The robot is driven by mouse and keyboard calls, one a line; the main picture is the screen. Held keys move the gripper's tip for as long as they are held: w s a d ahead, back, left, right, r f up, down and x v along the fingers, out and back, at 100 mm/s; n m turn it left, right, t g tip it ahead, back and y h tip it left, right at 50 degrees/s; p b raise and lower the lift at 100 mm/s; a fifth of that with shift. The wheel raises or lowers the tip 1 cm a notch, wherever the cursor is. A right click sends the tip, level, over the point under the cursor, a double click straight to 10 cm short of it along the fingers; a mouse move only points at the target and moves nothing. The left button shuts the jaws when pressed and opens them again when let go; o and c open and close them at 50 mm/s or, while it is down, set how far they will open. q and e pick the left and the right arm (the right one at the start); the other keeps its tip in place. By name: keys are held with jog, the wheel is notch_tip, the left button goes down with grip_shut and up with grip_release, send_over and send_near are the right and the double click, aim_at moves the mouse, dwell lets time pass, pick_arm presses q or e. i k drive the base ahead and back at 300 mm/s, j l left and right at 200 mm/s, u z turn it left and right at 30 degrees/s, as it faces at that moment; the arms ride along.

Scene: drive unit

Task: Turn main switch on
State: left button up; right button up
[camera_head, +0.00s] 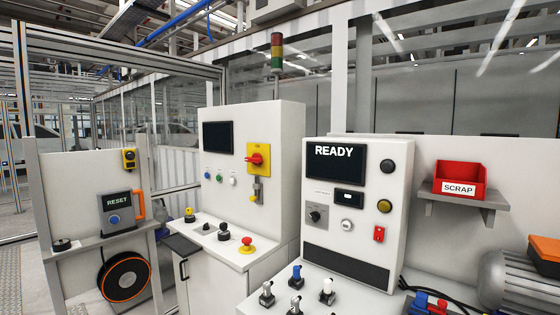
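A red rotary switch (256,159) sits on a yellow plate (259,145) on the front of the white cabinet (278,120) in the middle. Its handle looks roughly horizontal, but the position markings are too small to read. A metal hasp-like part (257,188) hangs just below it. A dark, blank screen (217,137) is to its left, with small green, blue and white buttons (219,178) beneath. Neither of my grippers is in view, and nothing touches the switch.
A red emergency button (247,246) and black knobs stand on the cabinet's sloped desk. The right panel's screen (336,164) reads READY. A red SCRAP bin (460,181) sits on a shelf. A RESET box (116,212) is at left.

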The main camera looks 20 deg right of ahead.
aim_at(257, 159)
jog(key=i+j+z, duration=0.15)
jog(key=i+z, duration=0.25)
jog(key=i+j+z, duration=0.2)
jog(key=z, duration=0.2)
jog(key=i+j+z, duration=0.4)
jog(key=k+l, duration=0.1)
